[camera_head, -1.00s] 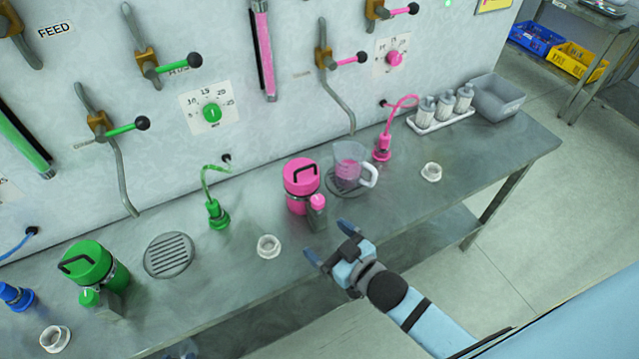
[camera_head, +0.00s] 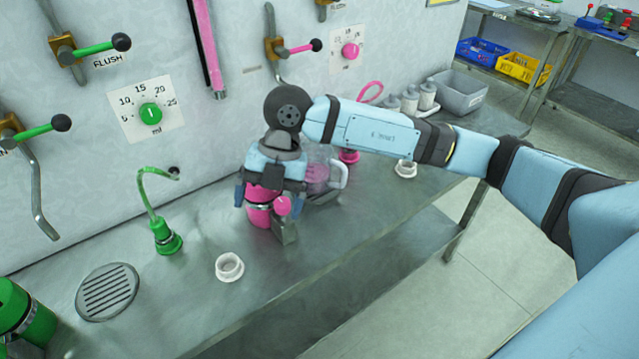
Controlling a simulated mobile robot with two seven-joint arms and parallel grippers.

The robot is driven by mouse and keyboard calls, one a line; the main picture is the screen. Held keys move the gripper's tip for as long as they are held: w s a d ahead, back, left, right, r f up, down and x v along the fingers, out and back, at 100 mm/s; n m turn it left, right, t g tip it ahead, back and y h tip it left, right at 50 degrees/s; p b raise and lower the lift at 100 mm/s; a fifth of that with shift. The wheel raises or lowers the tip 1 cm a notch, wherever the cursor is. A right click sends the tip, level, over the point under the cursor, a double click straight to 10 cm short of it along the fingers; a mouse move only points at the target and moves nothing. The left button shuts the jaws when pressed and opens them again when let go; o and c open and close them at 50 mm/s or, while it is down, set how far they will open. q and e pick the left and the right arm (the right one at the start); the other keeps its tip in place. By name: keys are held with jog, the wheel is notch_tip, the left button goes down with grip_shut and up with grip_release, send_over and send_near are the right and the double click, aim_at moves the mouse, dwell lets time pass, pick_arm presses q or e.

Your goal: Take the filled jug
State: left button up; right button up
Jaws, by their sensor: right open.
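The clear jug (camera_head: 336,185), with pink contents and a pale handle on its right, stands on the bench. My right forearm and wrist hide its upper left part. My right gripper (camera_head: 268,193) is open and points down over the pink canister (camera_head: 259,214), just left of the jug. Its fingers straddle the canister's upper part in the picture; I cannot tell whether they touch it. The canister's lid and handle are hidden under the gripper. My left gripper is out of view.
A pink lever (camera_head: 300,47) and a pink dial (camera_head: 350,51) are on the wall behind. A white ring (camera_head: 229,268) and a green nozzle (camera_head: 166,238) stand left on the bench. Another white ring (camera_head: 405,169) and a grey bin (camera_head: 460,93) are right. The bench front is clear.

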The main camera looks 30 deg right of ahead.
jog(key=w+d+r+m+t+h+b, duration=0.25)
jog(key=w+d+h, duration=0.25)
jog(key=d, duration=0.4)
jog(key=m+t+h, duration=0.1)
jog(key=m+h, duration=0.2)
jog(key=h, duration=0.1)
send_near(337, 162)
jog(key=shift+m, duration=0.25)
jog(key=shift+x, duration=4.55)
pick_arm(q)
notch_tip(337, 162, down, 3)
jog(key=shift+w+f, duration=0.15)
pick_arm(e)
jog(key=shift+s+a+r, duration=0.1)
jog(key=c, duration=1.6)
